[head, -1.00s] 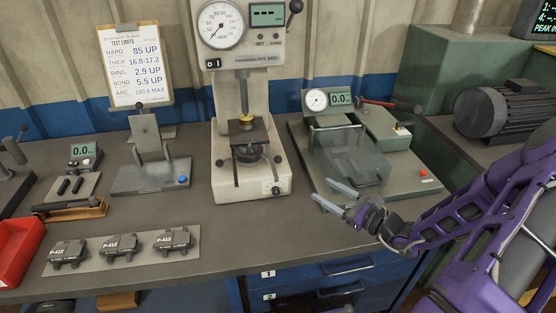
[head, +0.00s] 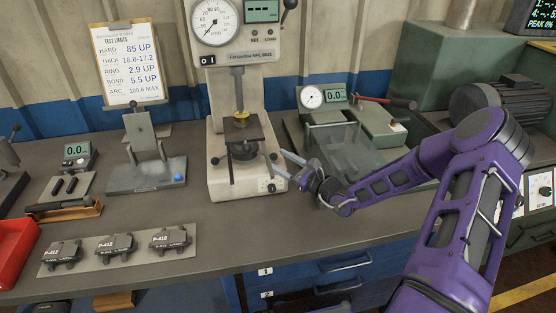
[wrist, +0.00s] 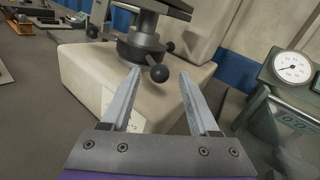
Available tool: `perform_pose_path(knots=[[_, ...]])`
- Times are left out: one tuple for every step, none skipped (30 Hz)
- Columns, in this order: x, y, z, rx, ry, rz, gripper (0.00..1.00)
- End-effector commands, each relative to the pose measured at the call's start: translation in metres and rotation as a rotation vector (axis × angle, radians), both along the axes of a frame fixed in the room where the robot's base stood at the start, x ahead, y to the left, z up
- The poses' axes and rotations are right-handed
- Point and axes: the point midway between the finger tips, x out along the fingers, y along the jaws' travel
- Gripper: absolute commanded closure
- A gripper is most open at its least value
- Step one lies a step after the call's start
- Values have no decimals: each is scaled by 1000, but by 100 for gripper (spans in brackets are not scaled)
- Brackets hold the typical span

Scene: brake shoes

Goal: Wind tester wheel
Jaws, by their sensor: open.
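The hardness tester (head: 238,95) is a cream press with a round dial on top, standing at the back middle of the bench. Its handwheel (head: 244,152) is a dark hub with spokes ending in black balls, under a dark plate. In the wrist view the handwheel (wrist: 140,48) is ahead, with one black ball (wrist: 159,73) between and just beyond my fingertips. My gripper (head: 286,164) is open and empty at the right side of the tester's base; its two fingers also show in the wrist view (wrist: 160,78). I cannot tell whether a finger touches the base.
Right of the tester is a green machine with a clear guard (head: 342,145) and a small dial, close to my arm. Left stands a grey fixture (head: 146,172). Several P-412 brake pads (head: 115,245) lie on a front strip beside a red bin (head: 14,250). The bench front middle is clear.

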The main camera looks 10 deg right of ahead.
Motion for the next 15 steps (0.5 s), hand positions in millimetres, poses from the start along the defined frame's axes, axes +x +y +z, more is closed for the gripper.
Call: perform_pose_path(knots=[[4,3,-1,1,1,0,39],[6,4,-1,1,1,0,39],[8,5,-1,0,1,0,39],[9,6,0,0,1,0,39],[9,6,0,0,1,0,39],[10,7,0,0,1,0,39],[10,7,0,0,1,0,39],[10,7,0,0,1,0,39],[10,7,0,0,1,0,39],[10,7,0,0,1,0,39],[10,7,0,0,1,0,39],[10,7,0,0,1,0,39],[10,7,0,0,1,0,39],[10,7,0,0,1,0,44],[10,7,0,0,1,0,51]])
